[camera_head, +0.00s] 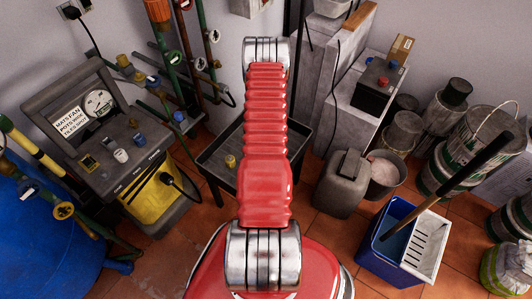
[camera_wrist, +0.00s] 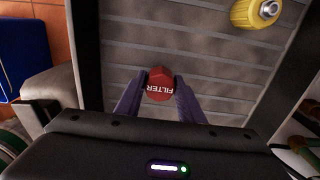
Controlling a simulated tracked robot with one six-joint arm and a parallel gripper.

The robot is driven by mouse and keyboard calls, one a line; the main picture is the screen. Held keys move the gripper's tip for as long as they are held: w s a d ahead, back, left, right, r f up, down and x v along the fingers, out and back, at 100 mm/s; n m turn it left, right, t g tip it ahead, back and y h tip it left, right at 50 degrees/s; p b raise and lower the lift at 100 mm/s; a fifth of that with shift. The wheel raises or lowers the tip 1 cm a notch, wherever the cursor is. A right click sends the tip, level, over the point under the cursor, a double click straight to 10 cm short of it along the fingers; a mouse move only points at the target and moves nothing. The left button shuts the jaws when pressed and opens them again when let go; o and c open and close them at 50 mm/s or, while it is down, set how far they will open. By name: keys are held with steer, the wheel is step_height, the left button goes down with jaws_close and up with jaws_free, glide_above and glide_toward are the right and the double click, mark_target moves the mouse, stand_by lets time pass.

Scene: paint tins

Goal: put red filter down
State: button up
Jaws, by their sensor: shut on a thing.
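The red filter (camera_wrist: 159,88) is a small red piece with FILTER written on its top. In the wrist view my gripper (camera_wrist: 161,77) is shut on it, one purple finger on each side. The filter is over the grey ridged surface of a dark-rimmed tray table (camera_wrist: 130,50). I cannot tell whether it touches that surface. In the head view the tray table (camera_head: 211,158) stands in the middle, partly behind my red arm, which hides my gripper and the red filter.
A yellow filter (camera_wrist: 255,12) sits on the tray table. A control panel (camera_head: 105,135) with blue and white knob-like pieces stands left. A grey canister (camera_head: 342,183), a blue bucket (camera_head: 388,240) and paint tins stand right. Bare tray surface surrounds the gripper.

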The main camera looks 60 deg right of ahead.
steer(key=shift+f, duration=0.1)
steer(key=o, duration=1.2)
steer(key=shift+c, duration=0.2)
step_height(320, 180, up, 12)
stand_by(0.8)
